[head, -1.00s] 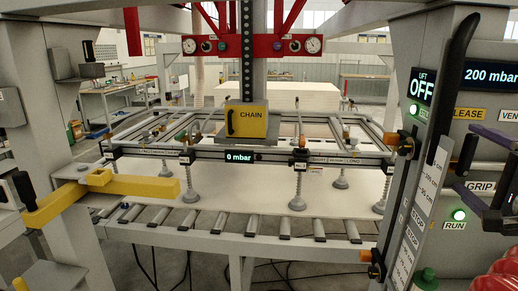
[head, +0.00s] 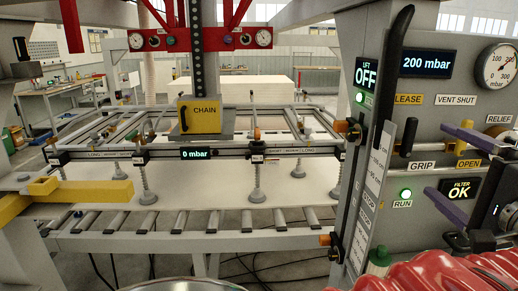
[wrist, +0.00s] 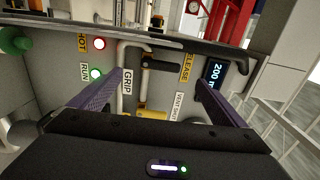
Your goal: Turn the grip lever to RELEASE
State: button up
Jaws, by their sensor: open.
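The grip lever (head: 408,137) has a black handle on the grey panel at the right, between the RELEASE label (head: 408,99) above and the GRIP label (head: 423,164) below. In the wrist view the lever (wrist: 160,65) lies between the fingertips and just beyond them, its handle extending toward the RELEASE label (wrist: 187,67). I cannot tell its exact setting. My gripper (head: 437,160) has purple fingers, spread open and empty in front of the panel. It also shows in the wrist view (wrist: 160,79). I see no contact with the lever.
A yellow handle (wrist: 151,113) sits close below the grip lever in the wrist view. A pressure gauge (head: 498,66) and a 200 mbar display (head: 426,63) are on the panel. A long black handle (head: 391,75) stands at its left edge. The lift display (head: 366,73) reads OFF.

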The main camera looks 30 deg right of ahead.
jog(key=shift+v, duration=1.55)
